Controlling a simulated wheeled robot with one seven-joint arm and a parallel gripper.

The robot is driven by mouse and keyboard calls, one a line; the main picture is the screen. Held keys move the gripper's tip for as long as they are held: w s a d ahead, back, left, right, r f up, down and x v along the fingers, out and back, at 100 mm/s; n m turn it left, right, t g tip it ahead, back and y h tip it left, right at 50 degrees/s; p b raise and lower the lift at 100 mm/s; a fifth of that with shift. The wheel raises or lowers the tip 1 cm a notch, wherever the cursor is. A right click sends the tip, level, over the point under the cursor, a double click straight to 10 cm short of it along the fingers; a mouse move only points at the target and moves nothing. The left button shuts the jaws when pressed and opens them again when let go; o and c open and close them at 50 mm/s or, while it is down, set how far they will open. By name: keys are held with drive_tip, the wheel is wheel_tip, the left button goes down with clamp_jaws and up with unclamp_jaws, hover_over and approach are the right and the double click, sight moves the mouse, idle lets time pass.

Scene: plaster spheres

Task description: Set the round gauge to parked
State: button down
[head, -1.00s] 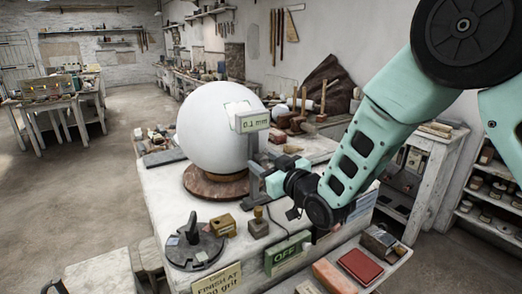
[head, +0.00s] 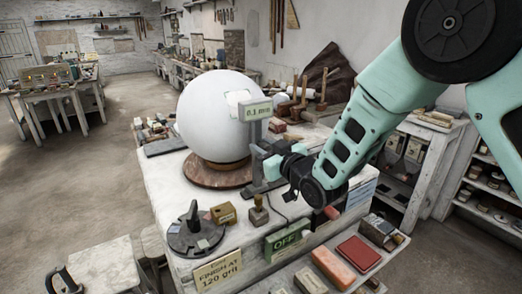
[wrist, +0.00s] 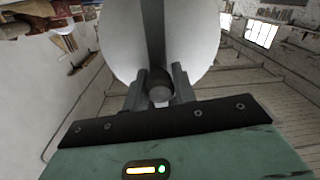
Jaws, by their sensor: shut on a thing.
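The large white plaster sphere (head: 217,117) sits on a round brown base (head: 213,174) on the bench. Beside its right side stands a grey gauge post (head: 256,160) with a display plate (head: 257,110) reading "0.1 mm" on top. I take this to be the round gauge. My gripper (head: 268,170) is at the post, low on its right side. In the wrist view its two fingers (wrist: 157,92) are closed on a small round grey knob (wrist: 159,93). The dark post (wrist: 153,35) rises behind the knob, with the sphere (wrist: 195,40) beyond. Whether the post touches the sphere is unclear.
A dark round plate with a knob (head: 194,236), a small wooden box (head: 223,214) and a wood-handled block (head: 259,212) stand at the bench front. A green OFF sign (head: 286,240) and a "FINISH AT 120 grit" sign (head: 218,268) hang there. Mallets (head: 318,95) stand behind.

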drive_tip(key=w+d+b, duration=0.4)
drive_tip(key=w+d, duration=0.1)
drive_tip(key=d, duration=0.3)
drive_tip(key=w+d+b, duration=0.3)
drive_tip(key=w+d, duration=0.3)
drive_tip(key=d, duration=0.2)
drive_tip(key=shift+d+b, duration=0.2)
drive_tip(key=shift+b, duration=0.2)
drive_tip(key=shift+r, duration=0.1)
drive_tip(key=c, duration=1.1)
unclamp_jaws()
drive_tip(key=shift+d, duration=0.1)
drive_tip(key=shift+c, duration=0.2)
drive_tip(key=shift+s, duration=0.1)
drive_tip(key=b+v, duration=0.6)
drive_tip(key=v, duration=1.1)
